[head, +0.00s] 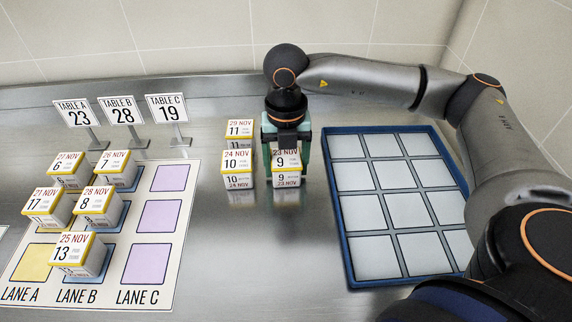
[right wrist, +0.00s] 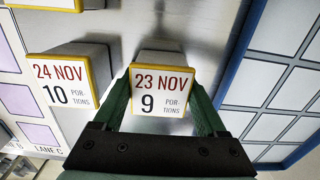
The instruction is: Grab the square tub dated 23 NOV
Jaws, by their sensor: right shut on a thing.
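The square tub dated 23 NOV (head: 287,161), marked 9 portions, has a white label with a yellow edge. It stands in the middle of the steel counter, and it also shows in the right wrist view (right wrist: 161,92). My right gripper (head: 287,150) reaches down over it from above, and its green fingers are shut on the tub's two sides. The tub's underside is hidden, so I cannot tell whether it is lifted off the counter. My left gripper is in neither view.
Tubs dated 24 NOV (head: 238,162) and 29 NOV (head: 240,129) stand close on the left. A blue-rimmed tray (head: 345,236) with empty pale squares lies right. A lane mat (head: 184,275) with several tubs lies left, behind it table signs (head: 121,111). The front middle counter is clear.

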